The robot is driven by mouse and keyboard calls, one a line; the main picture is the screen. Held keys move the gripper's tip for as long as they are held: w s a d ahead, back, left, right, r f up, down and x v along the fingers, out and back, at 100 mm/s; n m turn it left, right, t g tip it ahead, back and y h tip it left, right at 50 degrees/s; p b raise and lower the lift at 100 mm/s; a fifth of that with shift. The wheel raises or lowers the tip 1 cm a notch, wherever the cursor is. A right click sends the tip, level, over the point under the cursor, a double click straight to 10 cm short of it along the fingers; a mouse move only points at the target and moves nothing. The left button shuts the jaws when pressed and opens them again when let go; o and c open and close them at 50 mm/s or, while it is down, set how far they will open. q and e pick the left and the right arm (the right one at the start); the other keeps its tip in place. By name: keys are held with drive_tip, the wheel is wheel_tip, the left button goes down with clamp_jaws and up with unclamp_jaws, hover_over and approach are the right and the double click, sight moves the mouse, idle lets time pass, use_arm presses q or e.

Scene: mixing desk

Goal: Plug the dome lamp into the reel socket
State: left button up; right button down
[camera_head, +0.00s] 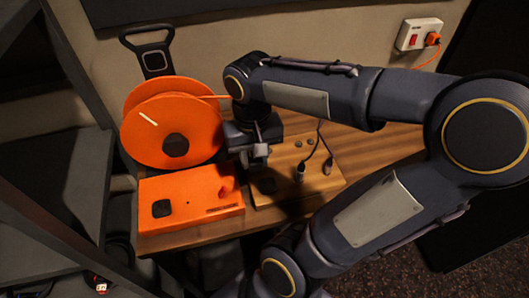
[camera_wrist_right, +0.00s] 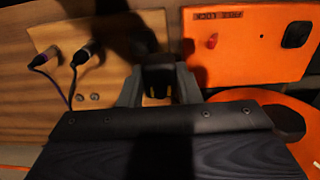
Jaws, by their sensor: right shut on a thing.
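In the wrist view, the right gripper (camera_wrist_right: 158,90) is shut on a dark plug (camera_wrist_right: 158,76) with two small yellow marks. Its cord is not clear. The orange box (camera_head: 190,222) has a black square socket (camera_head: 162,208) on top, also visible in the wrist view (camera_wrist_right: 298,34). The held plug is apart from this socket. I cannot identify a dome lamp. My left gripper is not in view.
Two dark plugs with cords stand or lie on the wooden board (camera_wrist_right: 60,38), a nearer one (camera_head: 301,171) and another (camera_head: 327,166). Two small studs sit behind them. A red knob (camera_wrist_right: 212,40) rises from the box. A wall outlet (camera_head: 418,34) is at back right.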

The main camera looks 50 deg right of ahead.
wheel_tip(320, 180, up, 3)
drive_tip(key=p, duration=0.3)
hover_over(162, 208)
wheel_tip(162, 208, down, 8)
drive_tip(key=b, duration=0.6)
drive_tip(key=shift+w+r, duration=0.15)
drive_tip(key=shift+r, duration=0.1)
drive_tip(key=shift+f+b, duration=0.65)
drive_tip(key=shift+f+b, duration=0.7)
drive_tip(key=shift+f, duration=0.2)
drive_tip(key=shift+f+b, duration=0.4)
drive_tip(key=shift+f, duration=0.25)
idle(0.4)
drive_tip(key=c, duration=1)
unclamp_jaws()
drive_tip(key=shift+o, duration=0.2)
drive_tip(key=shift+r, duration=0.15)
